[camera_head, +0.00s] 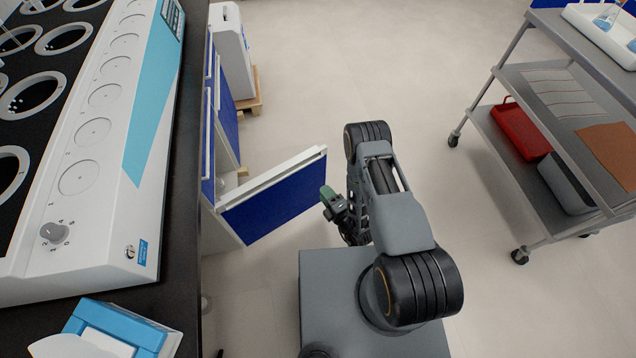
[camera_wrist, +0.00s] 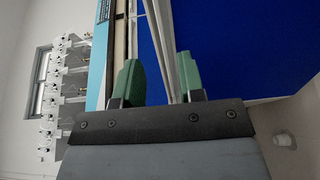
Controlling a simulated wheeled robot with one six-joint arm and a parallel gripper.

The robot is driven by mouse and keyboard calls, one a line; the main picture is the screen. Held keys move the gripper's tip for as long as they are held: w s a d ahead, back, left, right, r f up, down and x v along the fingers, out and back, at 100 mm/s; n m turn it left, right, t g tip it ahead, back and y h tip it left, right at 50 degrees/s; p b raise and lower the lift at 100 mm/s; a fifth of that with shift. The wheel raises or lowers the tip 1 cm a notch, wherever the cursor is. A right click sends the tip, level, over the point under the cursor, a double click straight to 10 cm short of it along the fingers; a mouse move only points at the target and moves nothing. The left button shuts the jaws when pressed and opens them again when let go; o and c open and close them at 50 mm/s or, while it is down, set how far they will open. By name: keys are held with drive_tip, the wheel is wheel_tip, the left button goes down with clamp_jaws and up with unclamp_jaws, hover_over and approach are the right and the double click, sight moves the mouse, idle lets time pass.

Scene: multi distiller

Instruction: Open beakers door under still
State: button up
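The blue cabinet door (camera_head: 275,200) with a pale top edge stands swung out from the bench under the still (camera_head: 105,115) in the head view. My gripper (camera_head: 329,197) is beside the door's free end, low on its right side. In the wrist view the two green fingers of my gripper (camera_wrist: 158,75) are apart. The door's pale edge (camera_wrist: 178,45) runs up between them, close to the right finger, and its blue face (camera_wrist: 245,45) fills the right side. I cannot tell whether a finger touches the door. The beakers inside the cabinet are hidden.
Other blue cabinet fronts (camera_head: 226,125) line the bench beyond the door. A white unit on a wooden pallet (camera_head: 248,103) stands farther back. A grey wheeled cart (camera_head: 560,70) with a red tray (camera_head: 520,130) stands at the right.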

drive_tip(key=shift+p+v, duration=0.65)
drive_tip(key=shift+v, duration=0.4)
drive_tip(key=shift+r, duration=0.1)
drive_tip(key=shift+c, duration=0.5)
